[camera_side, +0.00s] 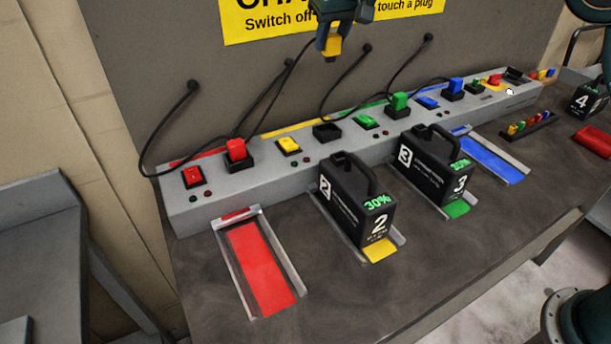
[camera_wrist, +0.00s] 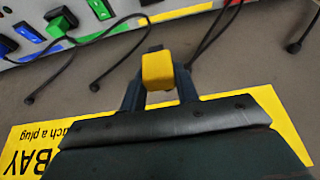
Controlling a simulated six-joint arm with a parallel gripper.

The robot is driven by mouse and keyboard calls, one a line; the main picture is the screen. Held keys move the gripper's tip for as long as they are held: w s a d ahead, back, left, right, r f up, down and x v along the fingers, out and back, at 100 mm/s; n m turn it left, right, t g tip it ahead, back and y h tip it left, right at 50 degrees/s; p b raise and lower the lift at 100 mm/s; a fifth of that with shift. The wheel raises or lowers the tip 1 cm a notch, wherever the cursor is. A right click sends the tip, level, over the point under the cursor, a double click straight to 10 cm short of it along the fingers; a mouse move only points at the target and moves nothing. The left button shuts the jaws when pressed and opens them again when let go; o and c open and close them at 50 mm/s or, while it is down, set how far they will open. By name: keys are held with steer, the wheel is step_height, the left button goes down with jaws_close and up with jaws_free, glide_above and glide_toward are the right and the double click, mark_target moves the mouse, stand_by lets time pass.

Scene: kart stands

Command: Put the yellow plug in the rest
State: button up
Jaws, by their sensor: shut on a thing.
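The yellow plug (camera_side: 332,45) is held between the fingers of my gripper (camera_side: 332,38), in the air above the charging strip, in front of the back panel. In the wrist view the plug (camera_wrist: 158,71) sits between the two dark fingers. An empty black socket (camera_side: 327,131) is beside the lit yellow switch (camera_side: 288,145) on the strip. A dark block (camera_side: 516,75) is at the strip's right end, beside a red part on a yellow patch; I cannot tell for sure whether it is the rest.
The grey strip (camera_side: 205,211) carries a red plug (camera_side: 236,149), a green plug (camera_side: 399,101) and a blue plug (camera_side: 455,85). Battery 2 (camera_side: 350,205) and battery 3 (camera_side: 425,175) stand in front. The red bay (camera_side: 262,268) and blue bay (camera_side: 495,163) are empty. Dark cables hang behind.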

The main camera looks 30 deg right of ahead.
step_height(320, 180, down, 14)
steer(key=shift+r, duration=0.15)
stand_by(0.3)
steer(key=shift+f, duration=2.15)
steer(key=shift+f, duration=0.15)
steer(key=o, duration=1)
steer(key=shift+v, duration=6.2)
